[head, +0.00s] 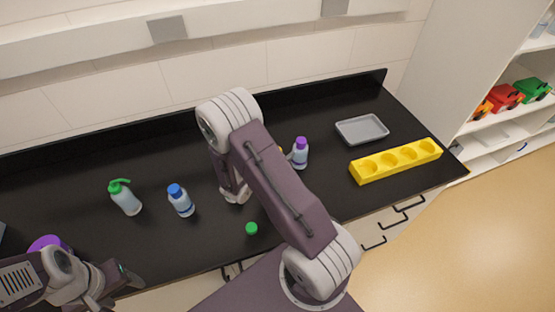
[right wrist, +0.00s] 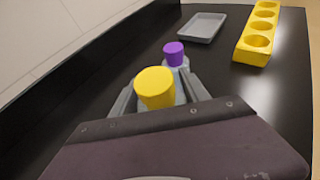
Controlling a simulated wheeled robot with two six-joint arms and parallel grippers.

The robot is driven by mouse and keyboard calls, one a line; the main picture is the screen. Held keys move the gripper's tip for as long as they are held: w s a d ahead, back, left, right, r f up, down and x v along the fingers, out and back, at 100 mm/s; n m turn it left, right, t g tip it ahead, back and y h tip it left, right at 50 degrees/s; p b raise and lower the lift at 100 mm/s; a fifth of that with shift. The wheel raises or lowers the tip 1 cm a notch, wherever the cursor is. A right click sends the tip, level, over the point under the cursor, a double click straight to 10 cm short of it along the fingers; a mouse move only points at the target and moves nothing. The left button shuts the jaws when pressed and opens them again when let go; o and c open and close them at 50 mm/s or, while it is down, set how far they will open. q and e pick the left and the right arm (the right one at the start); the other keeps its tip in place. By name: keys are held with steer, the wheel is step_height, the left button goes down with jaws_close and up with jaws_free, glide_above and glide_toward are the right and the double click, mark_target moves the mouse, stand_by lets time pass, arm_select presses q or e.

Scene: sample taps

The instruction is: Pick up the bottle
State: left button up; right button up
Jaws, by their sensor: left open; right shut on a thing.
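A bottle with a yellow cap (right wrist: 155,87) stands between the fingers of my right gripper (right wrist: 160,93), which is shut on it. In the head view my right arm hides nearly all of this bottle and gripper. I cannot tell whether the bottle touches the counter. A purple-capped bottle (head: 300,154) stands just beyond; its cap also shows in the right wrist view (right wrist: 173,53). A blue-capped bottle (head: 181,202) and a bottle with a green top (head: 125,198) stand upright to the left. My left gripper (head: 122,284) is open near the counter's front left.
A grey tray (head: 362,130) and a yellow holder with several round holes (head: 396,160) lie at the counter's right. A green cap-like piece (head: 251,228) is near the front edge. A purple object (head: 48,243) is partly hidden by my left arm. A wall backs the black counter.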

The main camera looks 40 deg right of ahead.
steer(key=s+d+r+p, duration=0.1)
steer(key=s+r+p, duration=0.5)
steer(key=s+p, duration=0.4)
steer(key=shift+s+p, duration=0.2)
steer(key=shift+p, duration=0.7)
